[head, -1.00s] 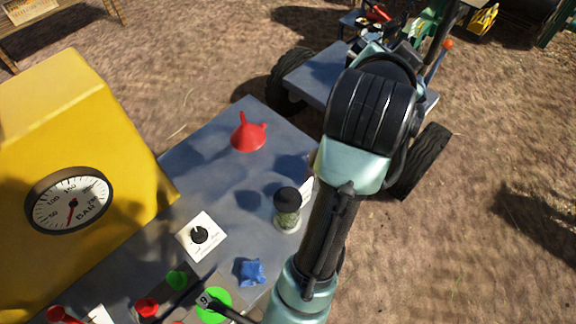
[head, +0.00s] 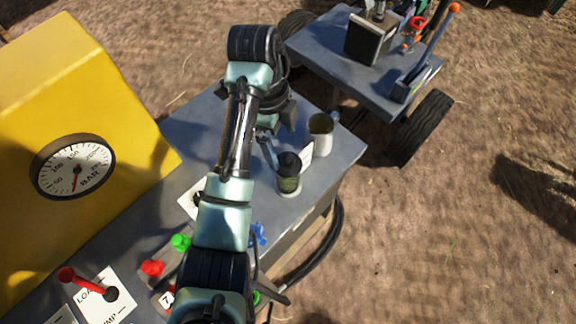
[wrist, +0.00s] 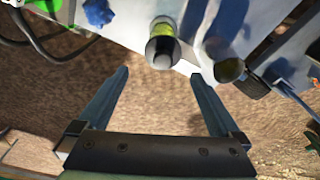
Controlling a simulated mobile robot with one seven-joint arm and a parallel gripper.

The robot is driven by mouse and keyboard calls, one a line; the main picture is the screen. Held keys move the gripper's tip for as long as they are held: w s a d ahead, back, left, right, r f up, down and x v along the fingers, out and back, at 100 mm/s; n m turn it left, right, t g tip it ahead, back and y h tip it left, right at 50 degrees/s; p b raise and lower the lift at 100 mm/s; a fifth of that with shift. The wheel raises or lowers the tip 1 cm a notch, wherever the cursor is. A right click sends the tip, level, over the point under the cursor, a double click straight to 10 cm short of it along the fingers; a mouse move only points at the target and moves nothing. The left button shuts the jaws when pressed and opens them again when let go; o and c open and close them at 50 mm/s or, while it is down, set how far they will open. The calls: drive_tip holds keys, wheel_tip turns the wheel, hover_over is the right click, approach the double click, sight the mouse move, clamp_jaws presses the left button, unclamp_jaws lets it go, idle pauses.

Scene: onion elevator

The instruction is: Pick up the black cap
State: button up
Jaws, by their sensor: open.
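The black cap (head: 289,162) sits on top of a small clear jar with green contents (head: 288,184), upright on the grey table (head: 330,172). In the wrist view the cap (wrist: 162,52) appears just beyond the fingertips, between them left to right, with the jar's green body (wrist: 164,29) behind it. My gripper (wrist: 158,74) is open and empty in the wrist view. In the head view my arm hides most of the gripper; one finger shows just left of the cap. I cannot tell whether it touches it.
A metal mug (head: 321,133) stands close to the jar, right of it in both views. A blue knob (head: 258,235), green knob (head: 181,242) and red knob (head: 152,267) lie nearer. A yellow gauge housing (head: 85,110) stands at left.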

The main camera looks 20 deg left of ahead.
sight(287, 158)
drive_tip(key=f, duration=0.1)
drive_tip(key=f+b, duration=0.2)
drive_tip(key=shift+d+f, duration=0.15)
drive_tip(key=shift+d, duration=0.1)
drive_tip(key=shift+w+d+f+p, duration=0.2)
drive_tip(key=shift+f+p, duration=0.1)
drive_tip(key=shift+f, duration=1)
drive_tip(key=shift+w+d+f+p, duration=0.15)
drive_tip(key=shift+f+p, duration=0.1)
drive_tip(key=shift+f, duration=1)
drive_tip(key=shift+s, duration=0.1)
drive_tip(key=c, duration=1.2)
